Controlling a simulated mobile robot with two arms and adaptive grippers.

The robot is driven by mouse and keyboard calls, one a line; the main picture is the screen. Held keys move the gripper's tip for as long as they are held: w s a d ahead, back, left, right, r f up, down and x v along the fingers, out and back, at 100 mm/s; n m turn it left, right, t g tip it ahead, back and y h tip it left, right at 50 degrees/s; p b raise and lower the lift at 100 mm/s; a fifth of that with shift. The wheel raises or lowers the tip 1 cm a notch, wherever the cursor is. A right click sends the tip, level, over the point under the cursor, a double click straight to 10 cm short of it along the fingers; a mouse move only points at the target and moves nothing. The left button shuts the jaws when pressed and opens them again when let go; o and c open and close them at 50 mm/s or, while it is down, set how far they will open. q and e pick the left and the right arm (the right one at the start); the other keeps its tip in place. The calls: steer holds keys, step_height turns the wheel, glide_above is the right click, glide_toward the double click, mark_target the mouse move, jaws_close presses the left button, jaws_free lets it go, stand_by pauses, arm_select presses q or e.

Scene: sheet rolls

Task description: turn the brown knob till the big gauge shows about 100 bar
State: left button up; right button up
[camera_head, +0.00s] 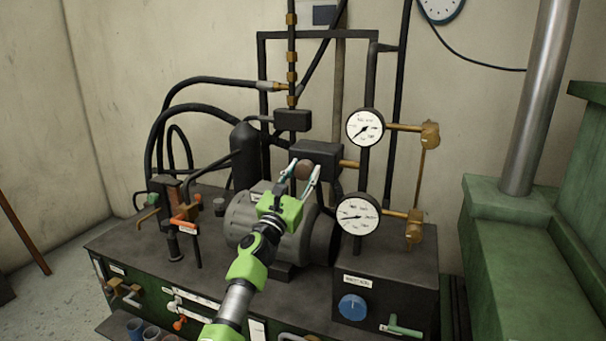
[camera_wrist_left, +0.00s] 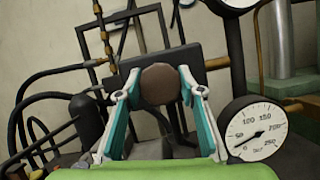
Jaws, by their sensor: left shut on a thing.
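The brown knob (camera_head: 303,169) is round and sits on the front of a black block above the motor. My left gripper (camera_head: 303,175) has its two fingers on either side of the knob and is shut on it. In the left wrist view the knob (camera_wrist_left: 160,85) is between the teal-lined fingers of the gripper (camera_wrist_left: 158,80). The lower, larger gauge (camera_head: 357,216) has a white face, and its needle points left. In the wrist view the gauge (camera_wrist_left: 252,128) has its needle toward the lower left, near the low end of the scale. My right gripper is not in view.
A smaller gauge (camera_head: 365,128) is above the big one. A blue knob (camera_head: 352,307) is on the box at the front right. The grey motor (camera_head: 262,232) is below my left gripper. Black hoses and a red-handled valve (camera_head: 184,225) are on the left.

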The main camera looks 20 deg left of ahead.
arm_select(q)
steer(key=m+h, duration=0.1)
steer(key=m, duration=0.2)
steer(key=m+g+h+b, duration=0.1)
steer(key=m+h, duration=0.1)
steer(key=m, duration=0.1)
steer(key=m+g, duration=0.1)
steer(key=m, duration=0.2)
steer(key=m+g+h+b, duration=0.1)
steer(key=m, duration=0.2)
steer(key=shift+h, duration=0.3)
steer(key=m+g, duration=0.1)
steer(key=m, duration=0.2)
steer(key=shift+g, duration=0.3)
steer(key=shift+m+g+b, duration=0.35)
steer(key=shift+m+g, duration=0.25)
steer(key=shift+m, duration=1.2)
steer(key=o, duration=1.1)
steer(key=shift+s+a, duration=0.1)
